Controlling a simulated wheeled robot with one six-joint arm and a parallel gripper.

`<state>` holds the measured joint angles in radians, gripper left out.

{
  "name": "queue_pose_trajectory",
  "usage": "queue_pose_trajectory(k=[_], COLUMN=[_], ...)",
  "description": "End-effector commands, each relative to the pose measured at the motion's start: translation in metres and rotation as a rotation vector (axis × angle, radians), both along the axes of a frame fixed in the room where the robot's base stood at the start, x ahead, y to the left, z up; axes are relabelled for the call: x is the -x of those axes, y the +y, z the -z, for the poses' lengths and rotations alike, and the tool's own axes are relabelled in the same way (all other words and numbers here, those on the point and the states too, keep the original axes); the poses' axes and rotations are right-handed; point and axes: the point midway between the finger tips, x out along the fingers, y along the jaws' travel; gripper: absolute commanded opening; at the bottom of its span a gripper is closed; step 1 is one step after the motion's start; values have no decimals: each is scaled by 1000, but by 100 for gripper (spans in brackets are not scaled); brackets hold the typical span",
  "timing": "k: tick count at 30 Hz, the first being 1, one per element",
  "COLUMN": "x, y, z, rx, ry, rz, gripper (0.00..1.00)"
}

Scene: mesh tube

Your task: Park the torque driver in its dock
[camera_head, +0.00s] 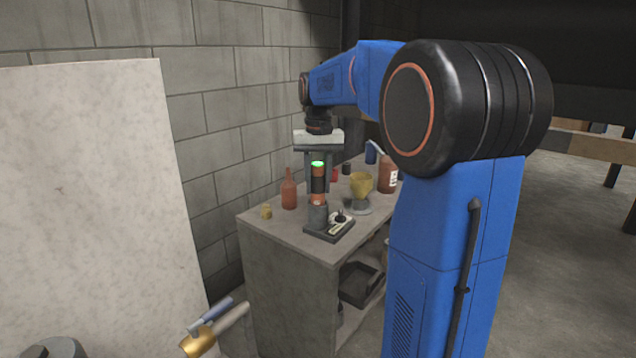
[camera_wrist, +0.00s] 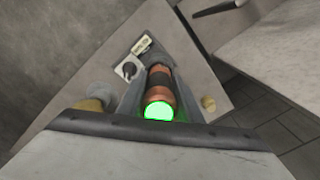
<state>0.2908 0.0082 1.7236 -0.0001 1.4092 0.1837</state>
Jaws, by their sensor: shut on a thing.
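The torque driver (camera_head: 318,185) is an upright orange and black cylinder with a glowing green top. It also shows in the wrist view (camera_wrist: 159,92), between the two grey fingers. My gripper (camera_head: 318,178) points down and is shut on it. The dock (camera_head: 343,231) is a dark base on the bench with a grey upright cup (camera_head: 318,215), a black knob and a pale label. The driver's lower end meets the cup's top in the head view; how deep it sits is hidden. The dock's knob and label show in the wrist view (camera_wrist: 128,69).
The bench (camera_head: 290,238) also carries a reddish bottle (camera_head: 289,190), a small yellow piece (camera_head: 266,211), a yellow cup (camera_head: 361,185) and a brown jar (camera_head: 387,175) near the dock. A block wall stands behind. A pale panel (camera_head: 100,190) stands at left.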

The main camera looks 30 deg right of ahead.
Motion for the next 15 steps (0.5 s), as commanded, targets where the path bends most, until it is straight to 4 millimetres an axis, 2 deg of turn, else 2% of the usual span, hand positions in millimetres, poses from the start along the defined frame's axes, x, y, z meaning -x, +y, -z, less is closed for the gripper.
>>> queue_pose_trajectory(k=[11, 12, 14, 15], x=[0, 0, 0, 0], y=[0, 0, 0, 0], z=[3, 3, 3, 3], rx=[0, 0, 0, 0], ry=[-1, -1, -1, -1], rz=[0, 0, 0, 0], gripper=[5, 37, 51, 54])
